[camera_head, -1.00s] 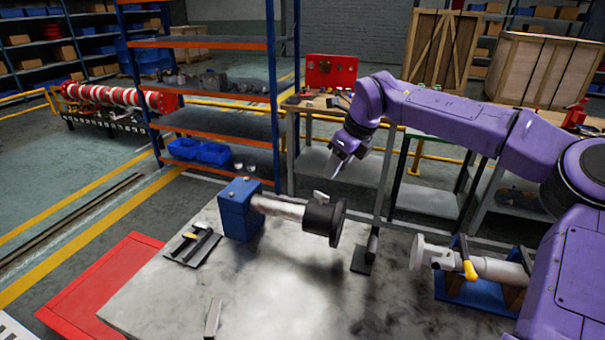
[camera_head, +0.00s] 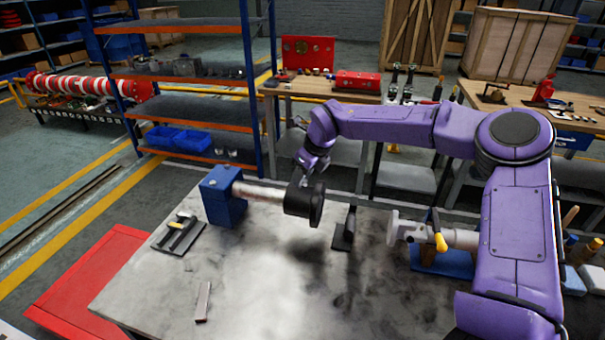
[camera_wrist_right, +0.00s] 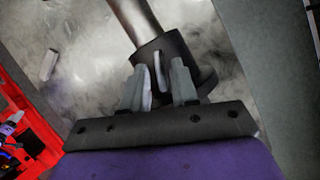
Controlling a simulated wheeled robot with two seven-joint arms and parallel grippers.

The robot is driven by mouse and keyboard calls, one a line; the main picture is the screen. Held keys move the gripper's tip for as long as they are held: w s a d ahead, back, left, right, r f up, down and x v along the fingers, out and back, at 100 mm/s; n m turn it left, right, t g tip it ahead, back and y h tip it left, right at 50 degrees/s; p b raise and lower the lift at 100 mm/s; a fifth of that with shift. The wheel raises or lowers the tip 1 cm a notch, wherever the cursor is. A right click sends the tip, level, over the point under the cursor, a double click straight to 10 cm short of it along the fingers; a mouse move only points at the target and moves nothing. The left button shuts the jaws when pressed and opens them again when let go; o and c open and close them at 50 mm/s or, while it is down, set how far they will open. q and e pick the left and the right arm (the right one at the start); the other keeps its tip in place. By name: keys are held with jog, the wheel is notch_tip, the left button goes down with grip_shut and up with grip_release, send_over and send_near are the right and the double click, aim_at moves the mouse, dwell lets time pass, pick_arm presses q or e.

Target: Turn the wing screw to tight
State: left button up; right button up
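The wing screw (camera_wrist_right: 159,68) is a thin pale wing on top of the black collar (camera_head: 303,204). The collar sits at the right end of a pale tube, which extends from a blue block (camera_head: 222,197) on the metal table. In the head view the wing is largely hidden by my right gripper (camera_head: 303,178), which reaches down to the collar's top. In the right wrist view the two grey fingers of my right gripper (camera_wrist_right: 158,85) are apart, one on each side of the wing. I cannot tell whether they touch it. My left gripper is not in view.
The metal table (camera_head: 265,285) also holds a dark tool tray (camera_head: 180,236), a small metal bar (camera_head: 203,301), a dark upright stand (camera_head: 346,228) and a second pipe (camera_head: 463,238) with a yellow handle. A red surface (camera_head: 85,280) lies at the left. The table's front middle is clear.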

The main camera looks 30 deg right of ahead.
jog(key=shift+f, duration=0.1)
grip_shut()
